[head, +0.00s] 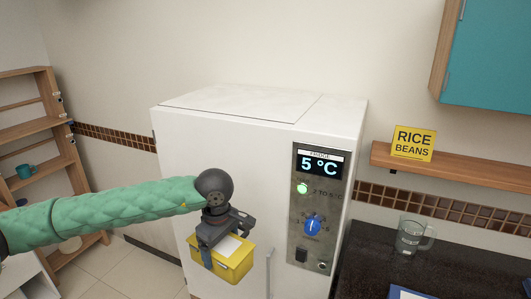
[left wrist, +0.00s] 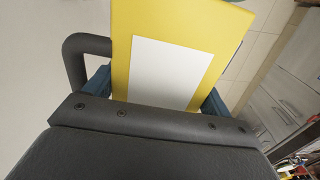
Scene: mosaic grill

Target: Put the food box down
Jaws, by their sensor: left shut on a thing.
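The food box (head: 233,262) is yellow with a white label on top. It hangs in my left gripper (head: 222,250), which is shut on it, in front of the white fridge (head: 225,150). In the left wrist view the yellow box (left wrist: 120,45) and its white label fill the space between the blue fingers of the gripper (left wrist: 160,97). I see nothing under the box in the head view. My right gripper is not in view.
A dark counter (head: 440,265) at the right holds a glass mug (head: 410,236) and a blue-edged item (head: 405,293). A wooden shelf (head: 480,172) above it carries a rice and beans sign (head: 413,143). A wooden rack (head: 35,130) stands at the far left.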

